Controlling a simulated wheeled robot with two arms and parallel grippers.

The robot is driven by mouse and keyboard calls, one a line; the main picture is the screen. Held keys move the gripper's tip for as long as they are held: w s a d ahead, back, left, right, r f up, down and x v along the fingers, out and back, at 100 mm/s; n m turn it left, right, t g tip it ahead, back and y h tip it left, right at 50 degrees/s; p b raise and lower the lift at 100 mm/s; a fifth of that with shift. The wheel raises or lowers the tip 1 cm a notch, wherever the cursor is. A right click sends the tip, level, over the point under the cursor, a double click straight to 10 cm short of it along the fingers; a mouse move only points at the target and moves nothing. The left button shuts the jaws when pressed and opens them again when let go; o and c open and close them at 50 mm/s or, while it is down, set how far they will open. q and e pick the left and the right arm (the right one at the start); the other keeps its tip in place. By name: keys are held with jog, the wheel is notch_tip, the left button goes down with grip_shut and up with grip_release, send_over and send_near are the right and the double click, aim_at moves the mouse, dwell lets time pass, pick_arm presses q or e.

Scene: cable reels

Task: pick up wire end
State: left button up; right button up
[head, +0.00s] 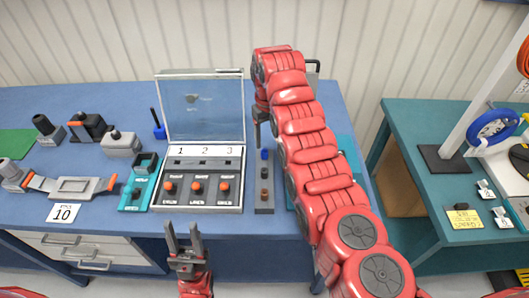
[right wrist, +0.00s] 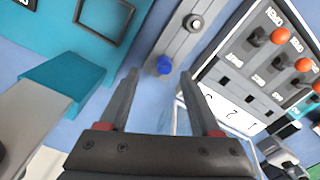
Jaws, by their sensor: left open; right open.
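I cannot clearly make out a loose wire end. A blue reel (head: 493,128) sits on a stand at the right table, with an orange reel (head: 525,56) cut by the frame edge. My right gripper (right wrist: 159,74) is open and empty, pointing down near a grey strip (right wrist: 185,35) with a blue knob (right wrist: 164,65), which shows between and beyond its fingertips. In the head view this gripper (head: 258,132) is partly hidden by its own arm. My left gripper (head: 184,238) is open and empty in front of the blue table's front edge.
A switch box (head: 200,193) with a raised clear lid (head: 203,108) stands left of the grey strip. Teal blocks, dark devices and a buckle-like part (head: 72,187) lie further left. The teal table (head: 405,135) stands right, across a gap.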

aim_at(264, 151)
jog(key=shift+a+f+p, duration=0.15)
jog(key=shift+f+p, duration=0.25)
jog(key=shift+p, duration=0.1)
jog(key=f, duration=0.1)
jog(key=f+p, duration=0.1)
jog(key=f, duration=0.2)
jog(key=shift+a+p, duration=0.3)
jog(key=shift+w+f, duration=0.1)
jog(key=shift+f, duration=0.25)
grip_shut()
